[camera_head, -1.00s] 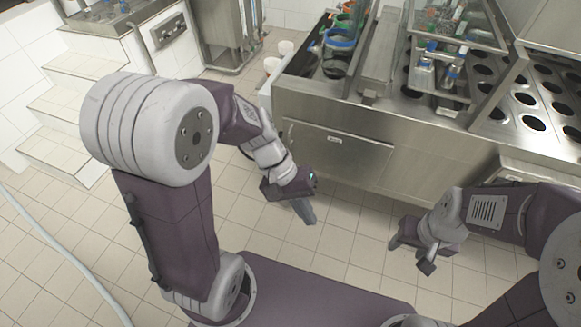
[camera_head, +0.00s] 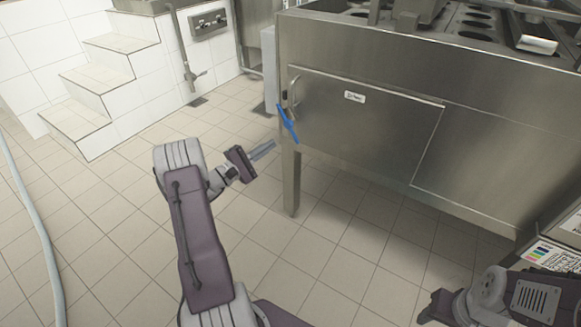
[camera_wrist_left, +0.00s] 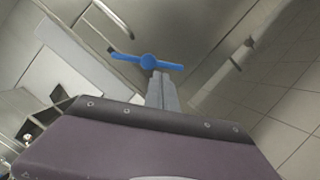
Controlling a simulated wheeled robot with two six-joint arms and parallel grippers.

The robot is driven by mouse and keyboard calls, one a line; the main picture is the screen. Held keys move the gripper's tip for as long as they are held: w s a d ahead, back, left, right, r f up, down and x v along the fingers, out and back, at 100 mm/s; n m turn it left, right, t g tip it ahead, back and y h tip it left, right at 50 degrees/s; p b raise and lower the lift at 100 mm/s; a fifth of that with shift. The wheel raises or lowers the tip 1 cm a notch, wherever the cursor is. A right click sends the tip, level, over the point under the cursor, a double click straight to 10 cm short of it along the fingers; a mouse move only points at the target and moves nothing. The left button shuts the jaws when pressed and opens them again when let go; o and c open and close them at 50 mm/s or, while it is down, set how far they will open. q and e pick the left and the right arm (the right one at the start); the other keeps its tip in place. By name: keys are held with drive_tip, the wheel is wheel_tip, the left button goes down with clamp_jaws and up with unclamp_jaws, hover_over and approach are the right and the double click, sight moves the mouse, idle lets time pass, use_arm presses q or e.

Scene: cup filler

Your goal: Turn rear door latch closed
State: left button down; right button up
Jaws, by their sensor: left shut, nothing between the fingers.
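The blue T-shaped latch handle (camera_head: 287,124) sits at the left edge of the steel door (camera_head: 365,125), below a curved metal handle (camera_head: 293,90). It stands tilted in the head view. My left gripper (camera_head: 270,147) is shut and empty, its fingers pointing at the latch from the lower left. In the left wrist view the blue latch (camera_wrist_left: 148,61) shows just beyond the shut fingertips (camera_wrist_left: 160,78); I cannot tell whether they touch. My right gripper (camera_head: 434,308) is at the lower right, away from the door, its fingers apart.
A steel cabinet leg (camera_head: 291,182) stands just right of my left gripper. White tiled steps (camera_head: 110,75) are at the upper left. A pale hose (camera_head: 40,230) lies along the left floor. The tiled floor (camera_head: 335,235) before the cabinet is clear.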

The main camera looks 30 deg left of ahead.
use_arm(q)
drive_tip(key=s+a+f+n+y+b, duration=0.1)
drive_tip(key=s+a+f, duration=0.1)
drive_tip(key=f, duration=0.3)
drive_tip(key=shift+s+a+f+y+b, duration=0.2)
drive_tip(key=shift+a+y+b, duration=0.15)
drive_tip(key=shift+a, duration=0.5)
use_arm(e)
wheel_tip(320, 180, down, 4)
drive_tip(key=shift+a+r, duration=0.1)
drive_tip(key=shift+r, duration=0.1)
use_arm(q)
drive_tip(key=shift+w, duration=0.1)
use_arm(e)
drive_tip(key=shift+f, duration=0.1)
use_arm(q)
drive_tip(key=w+d+r+b, duration=0.3)
drive_tip(key=w+d+b, duration=0.3)
drive_tip(key=w, duration=0.3)
drive_tip(key=shift+r+b, duration=0.2)
drive_tip(key=shift+b, duration=0.3)
use_arm(e)
wheel_tip(320, 180, down, 7)
